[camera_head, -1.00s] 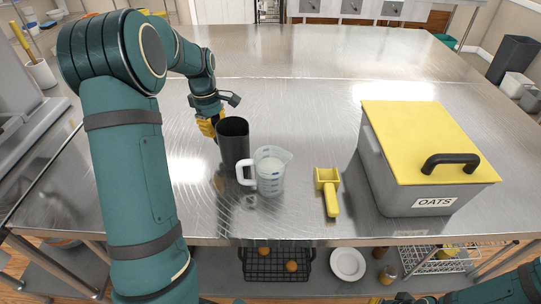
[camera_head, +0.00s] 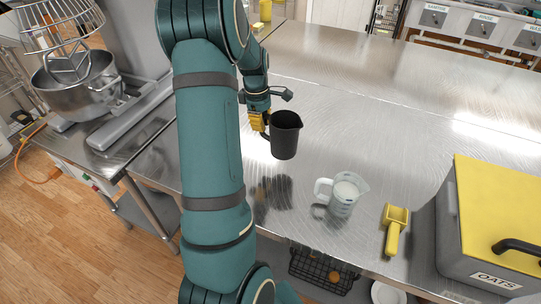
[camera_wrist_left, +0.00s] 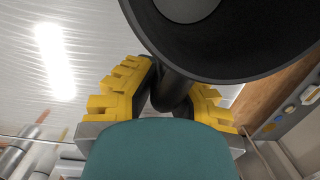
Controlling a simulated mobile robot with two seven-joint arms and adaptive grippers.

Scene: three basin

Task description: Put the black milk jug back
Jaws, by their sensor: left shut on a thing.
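The black milk jug (camera_head: 285,138) is upright, held above the steel table, with a dark reflection under it. My left gripper (camera_head: 262,125) is shut on its handle, at the jug's left side in the head view. In the left wrist view the yellow fingers (camera_wrist_left: 160,92) close around the black handle, and the jug's open mouth (camera_wrist_left: 225,30) fills the top. My right gripper is not in view.
A clear measuring jug (camera_head: 343,194) with white contents stands front right of the black jug. Further right are a yellow scoop (camera_head: 395,228) and the grey OATS bin (camera_head: 485,230) with a yellow lid. A mixer bowl (camera_head: 80,88) stands at the left.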

